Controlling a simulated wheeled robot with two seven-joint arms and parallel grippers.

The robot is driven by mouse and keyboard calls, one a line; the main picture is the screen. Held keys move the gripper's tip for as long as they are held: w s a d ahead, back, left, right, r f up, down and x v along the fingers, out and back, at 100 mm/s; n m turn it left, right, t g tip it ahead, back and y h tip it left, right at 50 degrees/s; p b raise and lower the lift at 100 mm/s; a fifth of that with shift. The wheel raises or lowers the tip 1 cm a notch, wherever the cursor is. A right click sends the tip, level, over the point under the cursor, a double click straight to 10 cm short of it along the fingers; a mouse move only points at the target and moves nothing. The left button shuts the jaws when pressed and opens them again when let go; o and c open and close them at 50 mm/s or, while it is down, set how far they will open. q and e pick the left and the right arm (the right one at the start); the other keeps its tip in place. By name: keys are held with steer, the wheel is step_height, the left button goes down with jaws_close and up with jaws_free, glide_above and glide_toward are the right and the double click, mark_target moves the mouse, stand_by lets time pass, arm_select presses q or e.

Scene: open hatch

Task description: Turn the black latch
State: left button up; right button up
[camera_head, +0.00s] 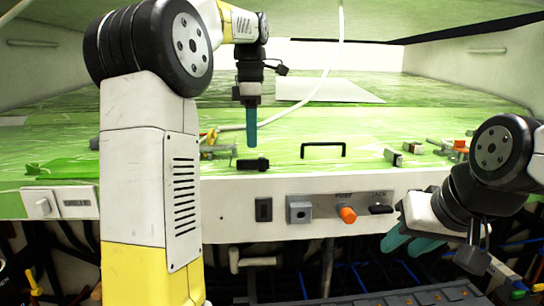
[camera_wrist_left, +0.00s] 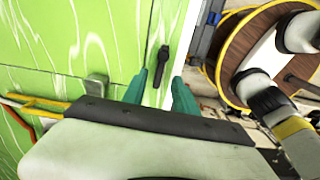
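The black latch (camera_head: 253,164) lies on the green surface near its front edge, just behind the white panel. It also shows in the left wrist view as a dark handle (camera_wrist_left: 161,66). My left gripper (camera_head: 252,142) points down above the latch, apart from it. In the left wrist view its two teal fingers (camera_wrist_left: 161,88) are spread, with the latch seen beyond the gap. My right gripper (camera_head: 408,244) is at the lower right, in front of the panel, with its teal fingers apart and nothing seen between them.
A black bar handle (camera_head: 323,146) stands right of the latch. The white front panel (camera_head: 240,220) carries a black switch (camera_head: 263,210), a grey block (camera_head: 299,209), an orange knob (camera_head: 347,214) and a black knob (camera_head: 381,209). A white cable (camera_head: 318,92) hangs behind my left gripper.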

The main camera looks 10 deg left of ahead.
arm_select(q)
steer(key=shift+r, duration=1.8)
